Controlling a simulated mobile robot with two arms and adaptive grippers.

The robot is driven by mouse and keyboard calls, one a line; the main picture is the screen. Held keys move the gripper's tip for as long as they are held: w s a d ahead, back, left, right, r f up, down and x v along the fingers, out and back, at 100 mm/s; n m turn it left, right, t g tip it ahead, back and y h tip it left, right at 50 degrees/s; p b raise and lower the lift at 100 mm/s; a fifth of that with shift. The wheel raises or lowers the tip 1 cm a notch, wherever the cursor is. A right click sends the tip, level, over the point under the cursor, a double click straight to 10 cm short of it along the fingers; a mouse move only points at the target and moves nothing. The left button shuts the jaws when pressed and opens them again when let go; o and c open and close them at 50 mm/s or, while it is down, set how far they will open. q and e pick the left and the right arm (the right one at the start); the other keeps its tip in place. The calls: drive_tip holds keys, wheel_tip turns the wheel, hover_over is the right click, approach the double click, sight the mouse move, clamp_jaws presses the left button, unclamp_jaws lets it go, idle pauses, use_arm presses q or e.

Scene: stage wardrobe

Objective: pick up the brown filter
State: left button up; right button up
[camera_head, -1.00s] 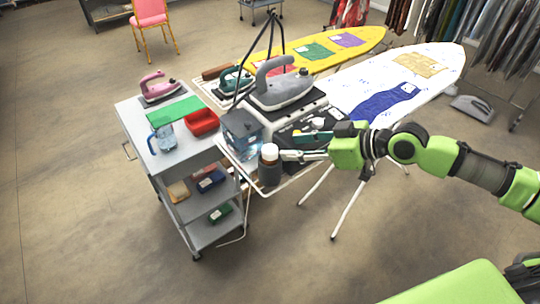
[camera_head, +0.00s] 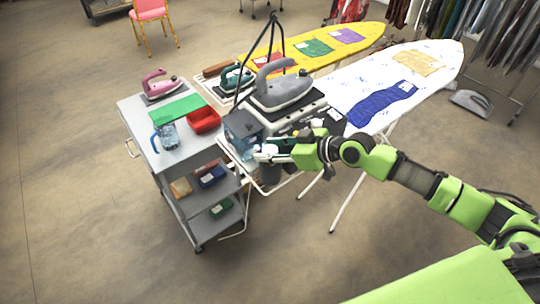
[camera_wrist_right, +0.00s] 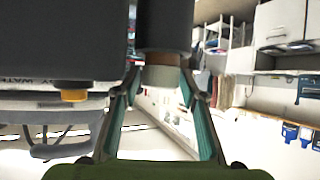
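The brown filter shows in the right wrist view as a dark cylinder (camera_wrist_right: 164,24) with a paler beige neck (camera_wrist_right: 161,76). Its neck lies between the two fingers of my right gripper (camera_wrist_right: 160,82). The fingers look open, with a narrow gap at the left; contact cannot be made out. In the head view, the right gripper (camera_head: 268,153) is at the white top of the filter and hides much of it. The dark body (camera_head: 269,175) shows just below, at the front corner of the ironing station. My left gripper is not in view.
A water tank (camera_head: 241,130) stands close left of the gripper, and a grey iron (camera_head: 283,90) behind it. A grey trolley (camera_head: 140,113) with a red tray (camera_head: 203,120) stands left. A white ironing board (camera_head: 440,62) extends right. The floor in front is clear.

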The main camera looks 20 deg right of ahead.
drive_tip(key=shift+c, duration=0.4)
drive_tip(key=c, duration=0.8)
drive_tip(key=shift+r, duration=0.1)
drive_tip(key=shift+c, duration=0.2)
